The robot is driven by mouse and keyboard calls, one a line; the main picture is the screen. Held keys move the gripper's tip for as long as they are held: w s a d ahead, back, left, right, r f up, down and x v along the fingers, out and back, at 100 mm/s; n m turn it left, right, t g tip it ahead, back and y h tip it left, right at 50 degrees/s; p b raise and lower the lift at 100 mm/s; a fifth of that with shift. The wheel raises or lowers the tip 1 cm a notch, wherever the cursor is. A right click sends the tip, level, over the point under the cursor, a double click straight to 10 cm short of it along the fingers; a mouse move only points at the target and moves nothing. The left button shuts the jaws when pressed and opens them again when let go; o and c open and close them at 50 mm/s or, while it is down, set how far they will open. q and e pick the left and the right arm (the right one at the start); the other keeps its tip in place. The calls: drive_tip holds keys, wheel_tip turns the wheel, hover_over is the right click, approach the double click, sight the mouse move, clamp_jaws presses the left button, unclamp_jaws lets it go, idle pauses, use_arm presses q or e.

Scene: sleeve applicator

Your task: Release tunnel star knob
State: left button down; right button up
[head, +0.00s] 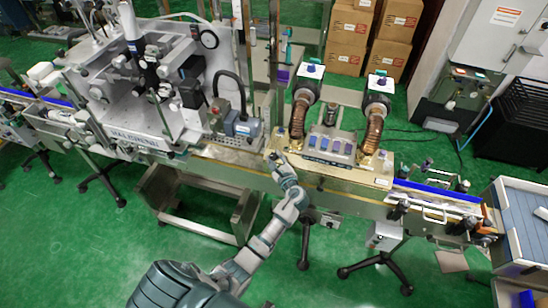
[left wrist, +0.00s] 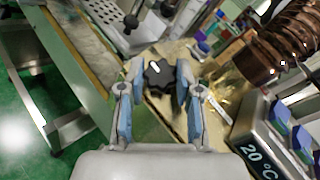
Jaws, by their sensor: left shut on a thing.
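A black star knob (left wrist: 159,75) with a white mark on it shows in the left wrist view, between the two fingertips of my left gripper (left wrist: 157,88). The gripper's blue-padded fingers stand on either side of the knob and are shut on it. In the head view my left gripper (head: 277,160) is at the front edge of the conveyor machine, left of the heat tunnel (head: 330,140). The knob is too small and covered to make out in the head view. My right gripper is not in view.
The tunnel's control panel with a "20 °C" display (left wrist: 261,160) is right of the gripper. Ribbed copper-coloured hoses (left wrist: 285,45) rise behind it. The large labelling machine (head: 150,85) stands to the left. Green floor in front is mostly free, apart from stand legs.

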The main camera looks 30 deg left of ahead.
use_arm(q)
drive_tip(key=n+g, duration=0.2)
drive_tip(key=n+g+p, duration=0.1)
drive_tip(key=n+g, duration=0.1)
drive_tip(key=n, duration=0.1)
drive_tip(key=shift+w+d+g, duration=0.2)
drive_tip(key=shift+g, duration=0.1)
drive_tip(key=n+g+p, duration=0.1)
drive_tip(key=n+g, duration=0.2)
drive_tip(key=n, duration=0.1)
drive_tip(key=shift+w+r+h, duration=0.1)
drive_tip(key=shift+h, duration=0.3)
drive_tip(key=n+g+h, duration=0.1)
drive_tip(key=n+g, duration=0.1)
drive_tip(key=n+g+h, duration=0.1)
drive_tip(key=n+h, duration=0.1)
drive_tip(key=shift+w+a+r+n+g, duration=0.1)
drive_tip(key=shift+a+n+g, duration=0.05)
drive_tip(key=shift+n+g, duration=0.2)
drive_tip(key=shift+a+n+g+h, duration=0.1)
drive_tip(key=shift+n+g+h, duration=0.85)
drive_tip(key=shift+n+h, duration=0.85)
drive_tip(key=c, duration=0.8)
unclamp_jaws()
drive_tip(key=shift+w, duration=0.1)
drive_tip(key=shift+a, duration=0.1)
